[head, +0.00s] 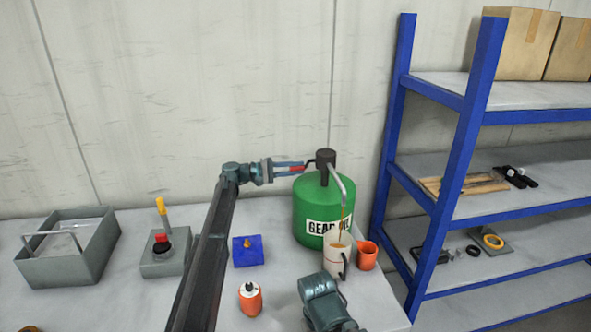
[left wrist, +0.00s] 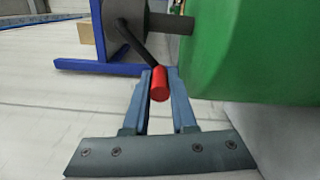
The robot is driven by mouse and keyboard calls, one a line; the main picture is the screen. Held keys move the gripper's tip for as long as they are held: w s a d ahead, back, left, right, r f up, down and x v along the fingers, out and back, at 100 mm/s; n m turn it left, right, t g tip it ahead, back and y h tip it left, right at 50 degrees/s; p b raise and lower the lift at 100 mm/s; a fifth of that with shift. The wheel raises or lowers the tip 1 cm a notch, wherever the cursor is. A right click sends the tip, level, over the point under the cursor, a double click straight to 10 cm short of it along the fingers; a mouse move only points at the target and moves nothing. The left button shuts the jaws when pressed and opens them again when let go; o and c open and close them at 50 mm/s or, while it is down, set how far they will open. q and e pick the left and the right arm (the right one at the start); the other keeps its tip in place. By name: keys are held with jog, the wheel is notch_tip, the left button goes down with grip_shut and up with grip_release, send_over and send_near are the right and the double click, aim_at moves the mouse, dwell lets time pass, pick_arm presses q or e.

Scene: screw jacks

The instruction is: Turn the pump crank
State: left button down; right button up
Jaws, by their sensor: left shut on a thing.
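A green gear oil drum (head: 310,203) stands on the table, with a dark pump head (head: 325,158) on top. A grey spout curves down from the pump (head: 343,187) over a pale measuring jug (head: 335,262) with a dark handle. A thin brown stream runs from the spout into the jug. My left gripper (head: 297,168) is at the left of the pump head. In the left wrist view the red crank grip (left wrist: 159,86) sits between its fingertips, and the dark crank arm (left wrist: 135,43) leads off to the pump. The fingers are shut on the red grip.
An orange cup (head: 367,256) stands right of the jug. A blue shelf rack (head: 458,160) is at the right.

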pick_arm(q)
jog(key=shift+d, duration=0.1)
jog(key=c, duration=0.7)
grip_release()
jog(key=shift+c, duration=0.2)
jog(key=s+a, duration=0.2)
jog(key=a, duration=1.1)
jog(key=shift+s+a, duration=0.3)
jog(key=shift+s, duration=0.05)
